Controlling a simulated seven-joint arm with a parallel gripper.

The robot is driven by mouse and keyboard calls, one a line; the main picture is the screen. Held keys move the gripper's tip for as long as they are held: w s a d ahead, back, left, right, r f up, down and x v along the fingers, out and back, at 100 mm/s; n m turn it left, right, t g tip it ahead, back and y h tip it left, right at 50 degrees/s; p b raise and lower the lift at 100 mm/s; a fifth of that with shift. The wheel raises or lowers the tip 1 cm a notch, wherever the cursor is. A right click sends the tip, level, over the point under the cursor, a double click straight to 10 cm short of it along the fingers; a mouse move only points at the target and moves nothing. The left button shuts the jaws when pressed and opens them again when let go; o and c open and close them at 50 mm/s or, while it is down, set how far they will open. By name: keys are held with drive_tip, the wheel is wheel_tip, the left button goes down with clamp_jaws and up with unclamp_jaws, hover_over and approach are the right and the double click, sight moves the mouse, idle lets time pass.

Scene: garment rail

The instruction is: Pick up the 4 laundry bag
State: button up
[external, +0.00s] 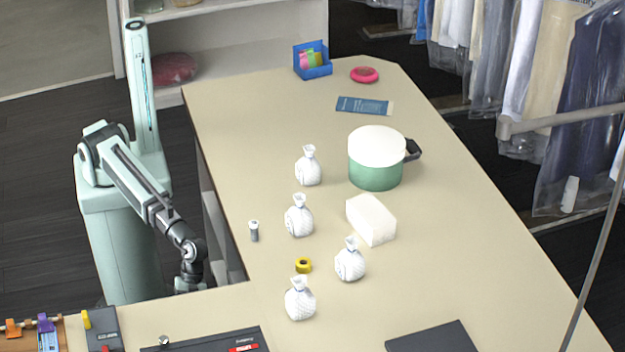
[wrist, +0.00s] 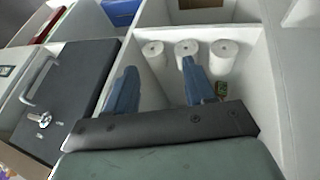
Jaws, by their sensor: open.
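Several white tied laundry bags stand apart on the beige counter in the external view: one at the back (external: 308,168), one below it (external: 299,218), one to the right (external: 350,262) and one at the front (external: 300,301). My gripper (wrist: 158,72) is open and empty in the wrist view, its two blue fingers spread apart. In the external view my arm hangs down left of the counter, and the gripper end is low by the counter's inner edge, partly hidden. No laundry bag shows in the wrist view.
A green pot (external: 376,170), white block (external: 371,220), yellow tape roll (external: 303,265) and small grey cylinder (external: 254,231) stand among the bags. The wrist view shows white shelf compartments with paper rolls (wrist: 187,54) and a black box (wrist: 68,95) with keys.

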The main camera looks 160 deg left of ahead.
drive_tip(key=w+a+r+m+t, duration=0.1)
drive_tip(key=w+a+r+t, duration=0.1)
drive_tip(key=a+r, duration=0.5)
drive_tip(key=w+a+r+t, duration=0.2)
drive_tip(key=a+r, duration=0.2)
drive_tip(key=r, duration=0.8)
wheel_tip(320, 180, up, 25)
drive_tip(key=n+g+y, duration=0.6)
drive_tip(key=n+y, duration=0.1)
drive_tip(key=n, duration=0.4)
hover_over(309, 148)
drive_tip(key=s+d, duration=0.3)
drive_tip(key=d, duration=0.1)
drive_tip(key=x, duration=0.8)
drive_tip(key=shift+w+r, duration=0.1)
drive_tip(key=shift+w, duration=0.05)
drive_tip(key=shift+x, duration=2.6)
drive_tip(key=shift+c, duration=0.5)
